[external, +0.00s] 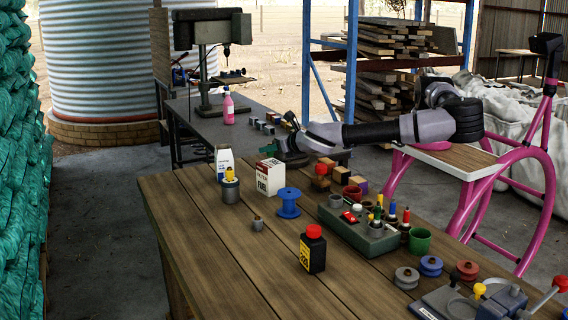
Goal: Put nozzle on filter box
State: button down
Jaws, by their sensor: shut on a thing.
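The filter box (270,178) is a white and red carton with "FUEL" on its front, standing upright on the wooden table. My gripper (272,148) is at the end of the arm reaching in from the right, just above the box's top in the picture. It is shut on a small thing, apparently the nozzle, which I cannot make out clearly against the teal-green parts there. Whether it touches the box cannot be told.
A black bottle with a red cap (313,250) is nearer. A grey-green tray (345,229) stands right. The table's left front is clear.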

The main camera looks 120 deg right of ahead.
jog(key=shift+f, duration=1.1)
jog(key=shift+f, duration=0.1)
jog(key=c, duration=0.6)
grip_release()
